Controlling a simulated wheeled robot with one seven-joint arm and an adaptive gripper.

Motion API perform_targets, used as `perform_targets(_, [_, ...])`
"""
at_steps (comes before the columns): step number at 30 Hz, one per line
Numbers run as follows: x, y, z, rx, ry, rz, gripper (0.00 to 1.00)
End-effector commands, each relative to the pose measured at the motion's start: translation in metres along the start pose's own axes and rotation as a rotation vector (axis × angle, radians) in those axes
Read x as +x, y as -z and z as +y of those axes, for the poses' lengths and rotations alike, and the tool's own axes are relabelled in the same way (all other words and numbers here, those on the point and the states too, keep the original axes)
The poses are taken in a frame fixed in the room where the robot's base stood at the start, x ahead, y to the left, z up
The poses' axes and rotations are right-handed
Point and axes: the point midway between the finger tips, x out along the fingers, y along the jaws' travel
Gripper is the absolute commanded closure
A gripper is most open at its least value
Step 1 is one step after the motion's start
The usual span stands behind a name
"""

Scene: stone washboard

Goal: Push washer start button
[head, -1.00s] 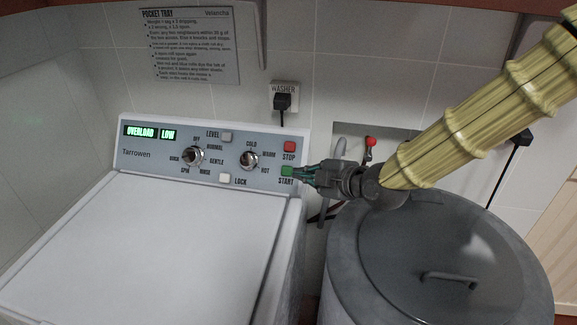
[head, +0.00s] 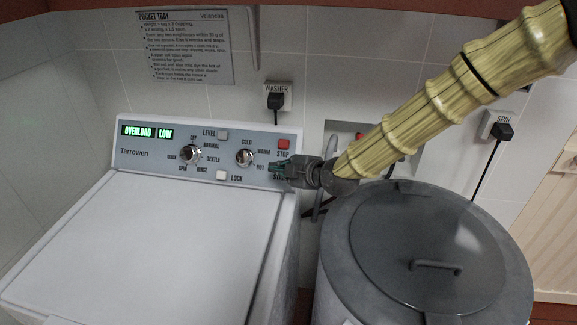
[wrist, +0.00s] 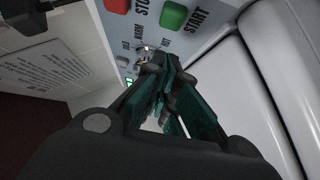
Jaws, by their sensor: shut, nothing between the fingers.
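The washer (head: 180,225) has a sloped control panel with a red STOP button (head: 283,144). In the head view my gripper (head: 274,170) covers the green START button and part of its label. In the wrist view the green START button (wrist: 173,15) shows at the top, beside its label, with the red STOP button (wrist: 117,5) to its left. My gripper (wrist: 156,65) is shut and empty. There its tips lie below the START button in the picture, over the panel near the temperature dial. I cannot tell whether they touch the panel.
The panel display (head: 147,132) reads OVERLOAD and LOW. The temperature dial (head: 244,158), level button (head: 222,135) and lock button (head: 222,175) are close by. A grey lidded spin drum (head: 340,275) stands right of the washer, under my arm.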

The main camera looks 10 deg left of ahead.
Motion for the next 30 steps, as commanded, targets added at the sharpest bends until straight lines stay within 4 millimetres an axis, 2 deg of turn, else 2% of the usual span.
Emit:
perform_targets(3, [0.015, 0.001, 0.001, 0.002, 0.000, 0.001, 1.00])
perform_targets(15, [0.036, -0.023, 0.001, 0.001, -0.001, 0.001, 1.00])
perform_targets(30, [0.041, -0.028, 0.000, 0.000, 0.000, 0.001, 1.00])
